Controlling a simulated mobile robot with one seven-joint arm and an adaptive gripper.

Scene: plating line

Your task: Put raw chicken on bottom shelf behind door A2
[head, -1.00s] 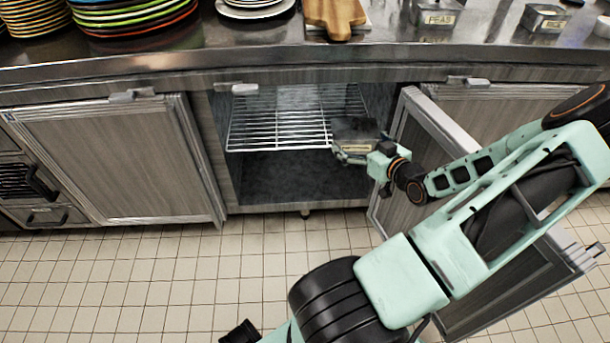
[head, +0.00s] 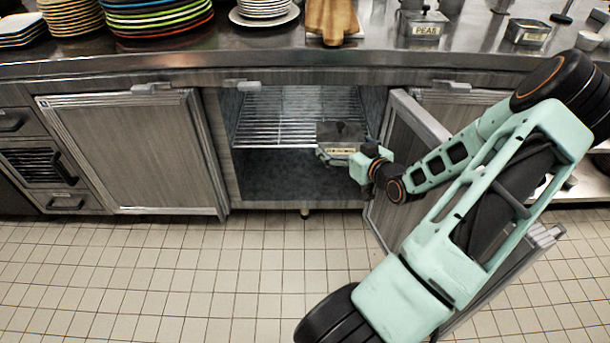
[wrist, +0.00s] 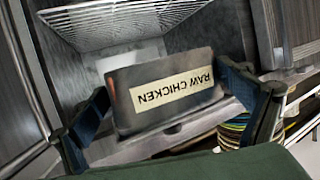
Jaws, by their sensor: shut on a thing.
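The raw chicken container (head: 342,133) is a small dark metal box with a lid. Its label reads "RAW CHICKEN" upside down in the wrist view (wrist: 168,112). My gripper (head: 338,155) is shut on it, with one finger on each side in the wrist view (wrist: 170,112). The box is held at the front right of an open cabinet. The cabinet's wire shelf (head: 285,128) is level with the box, and the bottom shelf (head: 285,178) below is dark and bare where it shows. The open door (head: 418,118) stands to the right, partly behind my arm.
A closed cabinet door (head: 130,150) is left of the opening. The steel counter (head: 200,55) above carries plates (head: 160,15), a wooden board (head: 332,20) and a container labelled PEAS (head: 425,25). The tiled floor (head: 180,270) in front is clear at left.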

